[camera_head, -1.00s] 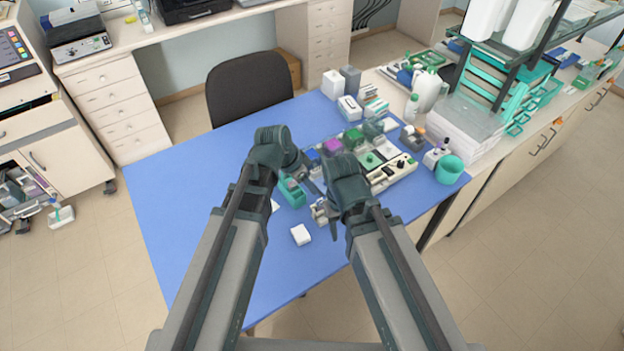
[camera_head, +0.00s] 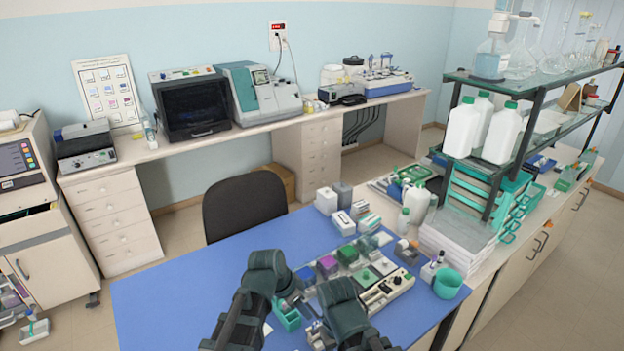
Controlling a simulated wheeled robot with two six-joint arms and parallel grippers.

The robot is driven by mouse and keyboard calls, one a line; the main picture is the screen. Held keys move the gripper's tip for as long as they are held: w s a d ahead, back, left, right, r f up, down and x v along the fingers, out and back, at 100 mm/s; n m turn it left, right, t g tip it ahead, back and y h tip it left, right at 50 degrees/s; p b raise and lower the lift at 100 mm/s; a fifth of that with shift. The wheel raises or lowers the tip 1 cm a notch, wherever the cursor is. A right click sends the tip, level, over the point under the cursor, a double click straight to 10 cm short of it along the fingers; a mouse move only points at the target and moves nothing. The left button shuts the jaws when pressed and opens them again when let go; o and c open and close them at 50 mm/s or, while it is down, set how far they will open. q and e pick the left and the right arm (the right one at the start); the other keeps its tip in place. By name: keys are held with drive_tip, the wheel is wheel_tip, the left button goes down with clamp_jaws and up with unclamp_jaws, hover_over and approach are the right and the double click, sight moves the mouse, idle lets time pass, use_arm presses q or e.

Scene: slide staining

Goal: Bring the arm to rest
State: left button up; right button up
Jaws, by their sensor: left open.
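Both of my dark arms reach in from the bottom over the blue table (camera_head: 170,297). My left gripper (camera_head: 297,301) is open and angles down to the right from its wrist, beside a teal-green box (camera_head: 287,319). I see nothing clearly held in it. My right wrist (camera_head: 343,306) is close to its right. The right gripper is mostly hidden by that wrist, so its jaws cannot be read. A white staining station (camera_head: 388,291) with a purple block (camera_head: 327,265) and a green block (camera_head: 347,253) lies just beyond the arms.
A teal cup (camera_head: 447,283) stands near the table's right edge. White boxes (camera_head: 326,201) and bottles stand at the back. A black chair (camera_head: 244,205) is behind the table. A shelf (camera_head: 530,85) with jugs rises at right. The table's left part is clear.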

use_arm(q)
drive_tip(key=s+a+f+n+g+y+b, duration=0.1)
drive_tip(key=s+f+n+g+y+b, duration=0.2)
drive_tip(key=s+f, duration=0.6)
drive_tip(key=s+n+y+b, duration=0.2)
drive_tip(key=s+n+b, duration=0.1)
drive_tip(key=s+b, duration=0.1)
drive_tip(key=shift+a+n, duration=0.35)
drive_tip(key=shift+n, duration=0.05)
